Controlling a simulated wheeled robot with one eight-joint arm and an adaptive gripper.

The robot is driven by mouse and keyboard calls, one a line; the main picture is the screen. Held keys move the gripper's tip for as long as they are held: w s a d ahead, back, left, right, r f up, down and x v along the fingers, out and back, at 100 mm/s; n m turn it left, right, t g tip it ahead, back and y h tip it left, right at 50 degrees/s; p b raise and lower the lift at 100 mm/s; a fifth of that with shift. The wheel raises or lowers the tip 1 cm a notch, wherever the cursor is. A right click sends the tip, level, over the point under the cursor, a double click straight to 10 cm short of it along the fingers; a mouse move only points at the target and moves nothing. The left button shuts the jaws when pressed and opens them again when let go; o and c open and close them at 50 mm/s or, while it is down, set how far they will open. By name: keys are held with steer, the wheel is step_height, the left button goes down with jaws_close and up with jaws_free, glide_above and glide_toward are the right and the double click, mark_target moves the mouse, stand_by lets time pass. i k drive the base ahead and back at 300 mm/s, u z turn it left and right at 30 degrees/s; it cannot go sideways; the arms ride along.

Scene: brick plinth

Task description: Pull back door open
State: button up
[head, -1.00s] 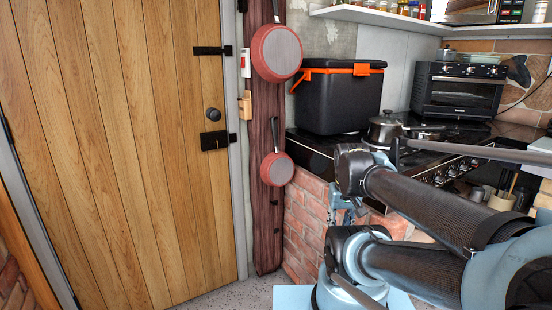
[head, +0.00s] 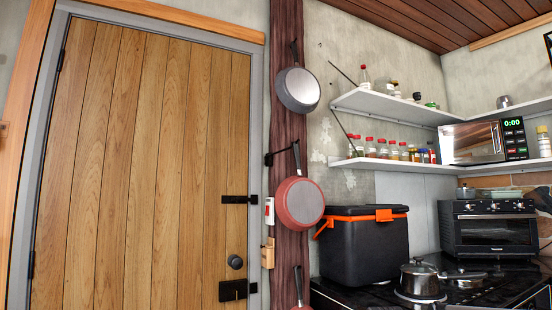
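The wooden plank door (head: 140,170) fills the left of the head view and sits shut in its grey frame (head: 165,20). A round dark knob (head: 235,262) is near its right edge. A black latch bar (head: 238,199) lies above the knob and a black lock box (head: 233,290) below it. Hinges show faintly on the door's left edge. My gripper and arm are outside the view now, so I cannot see their state or how far they are from the door.
Pans, including a red one (head: 297,203), hang on a dark wooden post (head: 287,120) right of the door. A black cooler box (head: 364,245), a pot (head: 420,280) and a toaster oven (head: 489,228) stand on the counter. Shelves (head: 400,107) hold jars. The floor is out of view.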

mark_target(94, 240)
steer(key=u, duration=2.35)
steer(key=k, duration=0.7)
steer(key=z, duration=0.3)
steer(key=i, duration=0.5)
steer(key=u, duration=0.05)
